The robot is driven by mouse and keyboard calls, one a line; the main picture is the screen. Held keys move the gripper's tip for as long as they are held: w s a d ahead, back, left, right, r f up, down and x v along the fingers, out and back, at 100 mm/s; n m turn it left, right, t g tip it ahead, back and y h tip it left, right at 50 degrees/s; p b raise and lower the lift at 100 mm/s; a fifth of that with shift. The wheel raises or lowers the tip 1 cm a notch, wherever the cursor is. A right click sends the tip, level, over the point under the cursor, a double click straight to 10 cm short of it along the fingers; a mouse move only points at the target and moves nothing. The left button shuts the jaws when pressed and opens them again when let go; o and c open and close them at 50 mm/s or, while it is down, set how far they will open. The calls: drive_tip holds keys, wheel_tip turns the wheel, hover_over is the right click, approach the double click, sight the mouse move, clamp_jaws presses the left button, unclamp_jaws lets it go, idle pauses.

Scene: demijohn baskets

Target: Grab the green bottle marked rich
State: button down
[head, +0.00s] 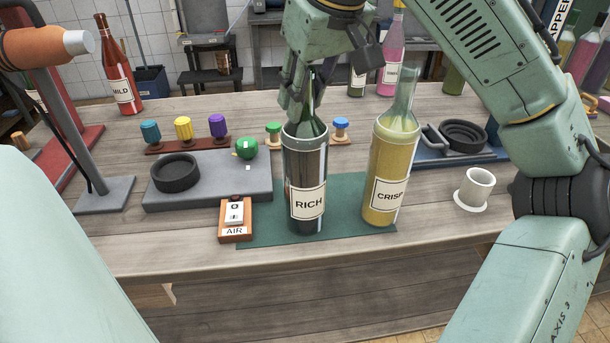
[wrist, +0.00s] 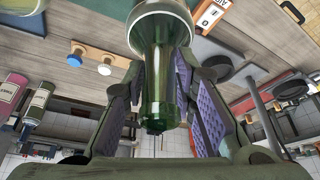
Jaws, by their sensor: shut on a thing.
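The green bottle marked RICH (head: 306,178) stands upright on a dark green mat (head: 270,236) near the table's front edge. It has a dark body, a white label and a green glass neck. My gripper (head: 305,100) comes down from above with its fingers around the neck, and is shut on it. In the wrist view the green neck (wrist: 158,75) lies between the two purple-padded fingers (wrist: 165,90). A bottle marked CRISP (head: 390,172), with yellow contents, stands just to the right on the same mat. My fingers partly hide the RICH bottle's neck in the head view.
A small AIR switch box (head: 235,220) stands left of the RICH bottle. A grey slab (head: 205,193) with a black ring lies behind it. A white cup (head: 474,188) stands right. A red MILD bottle (head: 118,75) stands far left. The front left tabletop is clear.

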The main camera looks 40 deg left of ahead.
drive_tip(key=shift+r, duration=0.2)
idle(0.6)
drive_tip(key=shift+r+b, duration=0.35)
drive_tip(key=shift+r, duration=1.25)
drive_tip(key=s+d+r+b, duration=0.1)
drive_tip(key=s+d+b, duration=0.3)
drive_tip(key=s, duration=1)
drive_tip(key=shift+d+r, duration=0.25)
drive_tip(key=shift+d, duration=1.3)
drive_tip(key=shift+s, duration=0.15)
